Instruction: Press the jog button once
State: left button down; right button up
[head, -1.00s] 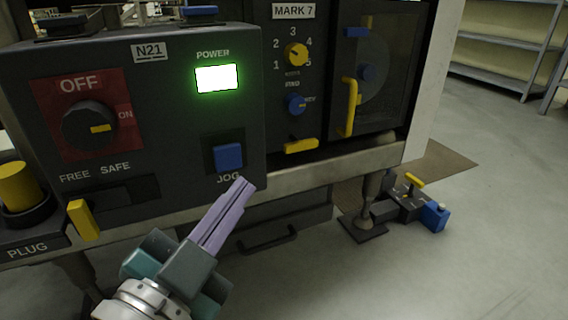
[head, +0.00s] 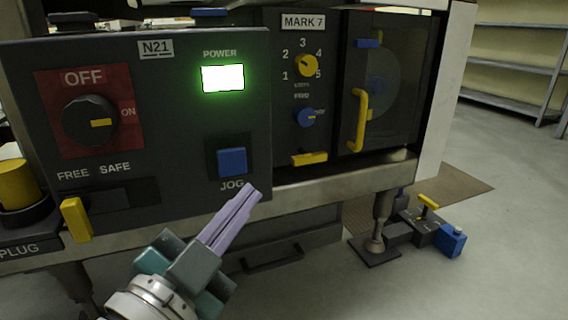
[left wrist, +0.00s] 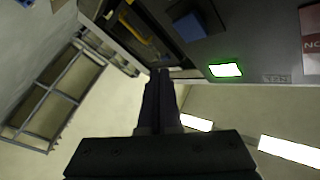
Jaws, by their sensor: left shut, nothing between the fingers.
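The blue square jog button (head: 232,162) sits in a dark recess above the JOG label, on the dark control panel (head: 180,130). It also shows in the left wrist view (left wrist: 190,24), near the top. My left gripper (head: 252,193) is shut and empty, its pale purple fingers together. In the head view its tips are just below and right of the button and appear apart from it. In the left wrist view the fingers (left wrist: 161,78) point toward the panel's edge, below the button. My right gripper is not in view.
A lit green-edged POWER lamp (head: 222,78) is above the button. A red-plated OFF/ON knob (head: 90,122), a yellow lever (head: 76,219) and a yellow plug (head: 18,185) are at left. A yellow door handle (head: 358,120) is at right. The floor at right is mostly open.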

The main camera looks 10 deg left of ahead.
aim_at(241, 162)
pick_arm(q)
jog(key=shift+w+a+b, duration=0.25)
jog(key=shift+w+a, duration=0.3)
jog(key=shift+w, duration=0.25)
jog(key=shift+w+a+b, duration=0.3)
jog(key=shift+w+a, duration=0.2)
jog(key=shift+w, duration=0.25)
jog(key=shift+w+a+b, duration=0.25)
jog(key=shift+w+a, duration=0.3)
jog(key=shift+w, duration=0.25)
jog(key=shift+w+a, duration=0.1)
jog(key=shift+w, duration=0.05)
jog(key=shift+w+a, duration=0.15)
jog(key=shift+w, duration=0.1)
jog(key=shift+w+a+b, duration=0.35)
jog(key=shift+w, duration=0.15)
dwell(1.1)
jog(key=shift+s, duration=0.15)
jog(key=shift+s+d+p, duration=0.6)
jog(key=shift+s, duration=0.15)
